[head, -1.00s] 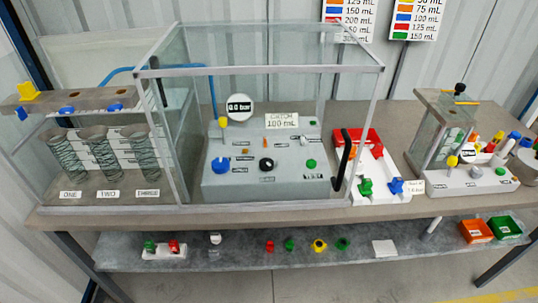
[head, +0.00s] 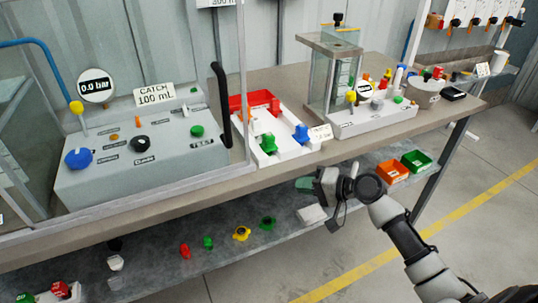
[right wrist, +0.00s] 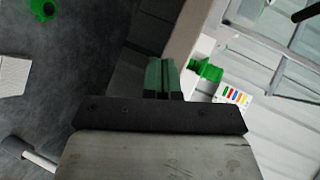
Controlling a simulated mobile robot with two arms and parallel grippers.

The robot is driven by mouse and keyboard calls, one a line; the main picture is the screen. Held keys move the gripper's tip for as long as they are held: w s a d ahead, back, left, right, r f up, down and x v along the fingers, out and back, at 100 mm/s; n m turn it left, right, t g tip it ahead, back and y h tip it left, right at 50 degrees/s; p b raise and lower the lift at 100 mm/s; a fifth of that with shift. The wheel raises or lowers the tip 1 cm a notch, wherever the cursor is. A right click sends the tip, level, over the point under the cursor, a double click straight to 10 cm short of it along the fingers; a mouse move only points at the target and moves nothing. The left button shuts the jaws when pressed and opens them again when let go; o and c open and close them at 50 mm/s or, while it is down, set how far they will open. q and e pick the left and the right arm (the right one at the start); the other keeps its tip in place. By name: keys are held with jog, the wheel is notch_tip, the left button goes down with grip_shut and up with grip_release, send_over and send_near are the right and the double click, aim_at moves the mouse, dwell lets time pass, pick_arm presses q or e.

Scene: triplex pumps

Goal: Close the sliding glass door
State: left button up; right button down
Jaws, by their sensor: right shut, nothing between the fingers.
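The glass case stands around the grey pump panel (head: 110,170) on the bench. Its front right frame post (head: 246,90) shows in the head view. A black upright bar handle (head: 221,105) stands just left of this post. The glass is very clear, so I cannot tell how far the sliding door covers the front. My right gripper (head: 303,184) is in front of the bench's front edge, lower and to the right of the handle and apart from it. Its greenish fingers (right wrist: 164,78) are shut and empty in the right wrist view. My left gripper is not in view.
A white tray (head: 285,152) with a red bin (head: 252,103) and green and blue parts lies right of the case. A smaller pump unit (head: 375,120) stands farther right. The lower shelf (head: 150,240) holds several small valves. Orange (head: 392,172) and green bins (head: 417,161) sit at its right.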

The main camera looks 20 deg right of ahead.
notch_tip(320, 180, up, 13)
jog(key=d+t+y+b, duration=0.1)
jog(key=d+y+b, duration=0.1)
jog(key=y, duration=0.2)
pick_arm(q)
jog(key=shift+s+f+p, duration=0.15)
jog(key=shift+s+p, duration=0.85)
jog(key=shift+p, duration=0.6)
pick_arm(e)
jog(key=s+a+x, duration=0.1)
jog(key=x, duration=1.2)
jog(key=shift+m, duration=0.4)
jog(key=shift+s+a, duration=0.1)
jog(key=shift+a, duration=0.05)
